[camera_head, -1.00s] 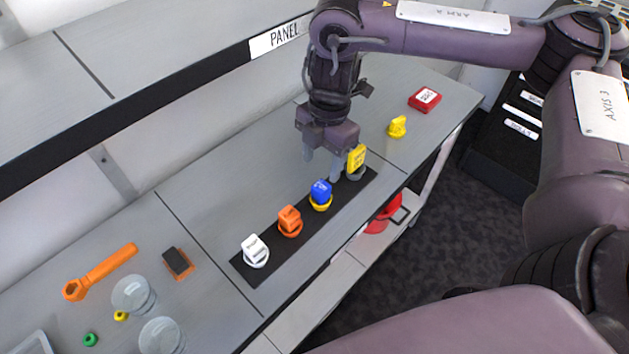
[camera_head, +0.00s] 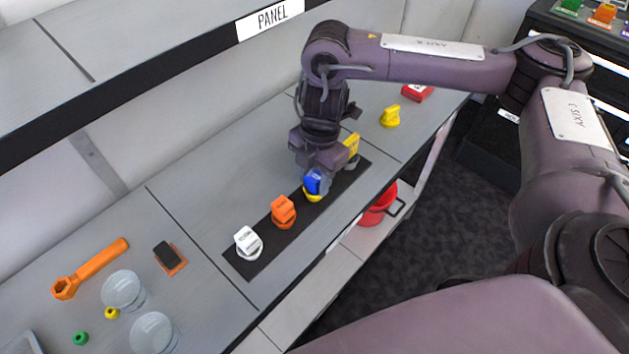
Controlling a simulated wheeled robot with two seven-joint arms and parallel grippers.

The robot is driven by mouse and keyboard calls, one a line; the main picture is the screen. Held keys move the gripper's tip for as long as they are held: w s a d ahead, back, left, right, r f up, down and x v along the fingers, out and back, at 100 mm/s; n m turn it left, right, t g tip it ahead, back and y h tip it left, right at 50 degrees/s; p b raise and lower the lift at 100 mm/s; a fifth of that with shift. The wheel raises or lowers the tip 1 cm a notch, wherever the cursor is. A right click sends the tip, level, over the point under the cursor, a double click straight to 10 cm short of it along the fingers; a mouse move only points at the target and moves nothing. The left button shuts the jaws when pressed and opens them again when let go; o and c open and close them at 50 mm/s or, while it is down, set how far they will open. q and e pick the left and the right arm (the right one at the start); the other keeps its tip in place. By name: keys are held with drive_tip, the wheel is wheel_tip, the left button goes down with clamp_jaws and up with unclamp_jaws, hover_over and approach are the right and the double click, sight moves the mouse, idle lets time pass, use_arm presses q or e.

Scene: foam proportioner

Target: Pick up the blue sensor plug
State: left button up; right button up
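The blue sensor plug (camera_head: 315,182) sits on a yellow ring (camera_head: 313,197) on the black strip (camera_head: 262,250), in a row with an orange plug (camera_head: 283,210), a white plug (camera_head: 246,241) and a yellow plug (camera_head: 351,145). My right gripper (camera_head: 317,176) is down at the blue plug, with its fingers around or beside it. The fingers partly cover the plug, and I cannot tell whether they touch it. My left gripper is not in view.
A loose yellow piece (camera_head: 390,116) and a red box (camera_head: 417,93) lie beyond the strip. An orange wrench (camera_head: 90,268), clear cups (camera_head: 124,290) and a dark block (camera_head: 169,257) lie at left. A red pot (camera_head: 379,205) is on the lower shelf.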

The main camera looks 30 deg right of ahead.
sight(314, 175)
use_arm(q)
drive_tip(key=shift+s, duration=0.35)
use_arm(e)
drive_tip(key=c, duration=0.7)
drive_tip(key=shift+o, duration=0.2)
